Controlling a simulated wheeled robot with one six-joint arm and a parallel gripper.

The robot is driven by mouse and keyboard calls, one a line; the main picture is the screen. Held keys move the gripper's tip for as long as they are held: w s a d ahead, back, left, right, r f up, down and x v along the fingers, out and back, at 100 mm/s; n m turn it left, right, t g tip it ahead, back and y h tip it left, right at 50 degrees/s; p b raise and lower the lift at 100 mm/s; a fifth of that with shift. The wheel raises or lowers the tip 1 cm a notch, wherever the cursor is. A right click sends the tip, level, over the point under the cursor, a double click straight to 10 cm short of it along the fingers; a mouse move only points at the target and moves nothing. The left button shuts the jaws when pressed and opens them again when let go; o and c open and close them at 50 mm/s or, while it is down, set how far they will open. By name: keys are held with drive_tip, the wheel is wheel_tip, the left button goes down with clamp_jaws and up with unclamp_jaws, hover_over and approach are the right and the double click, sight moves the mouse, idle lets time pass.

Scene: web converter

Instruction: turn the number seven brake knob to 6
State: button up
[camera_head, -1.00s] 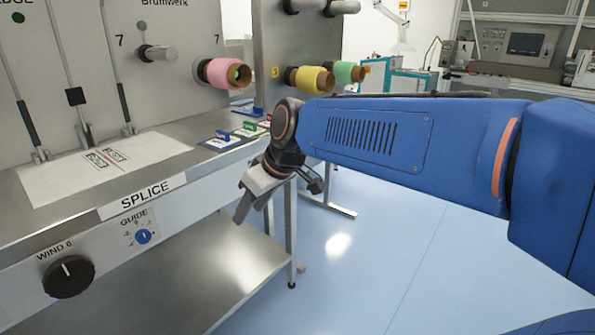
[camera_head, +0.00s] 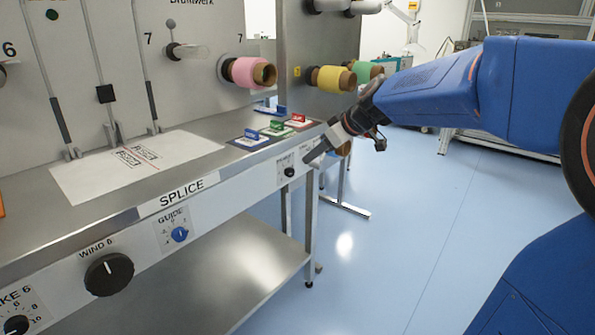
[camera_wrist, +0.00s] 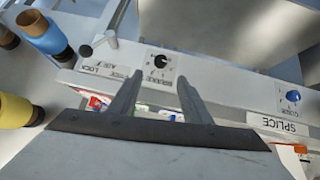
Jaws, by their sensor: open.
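The number seven brake knob (camera_head: 289,172) is a small black dial on a white label, on the front rail of the steel table near its right end. In the wrist view the knob (camera_wrist: 160,61) shows a light pointer mark, with its label upside down; the scale numbers are too small to read surely. My gripper (camera_head: 314,154) is beside the rail's right end, just right of the knob. In the wrist view my gripper (camera_wrist: 158,86) has its two fingers apart and empty, with the knob just beyond and between the tips, apparently not touched.
The blue guide knob (camera_head: 180,234) and black wind knob (camera_head: 109,274) are further left on the rail. Coloured handled blocks (camera_head: 276,128) sit on the table above the brake knob. Pink (camera_head: 248,72) and yellow (camera_head: 329,79) rolls stick out behind.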

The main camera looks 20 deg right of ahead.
sight(292, 171)
drive_tip(key=x, duration=1.3)
drive_tip(key=shift+a, duration=0.2)
drive_tip(key=c, duration=1)
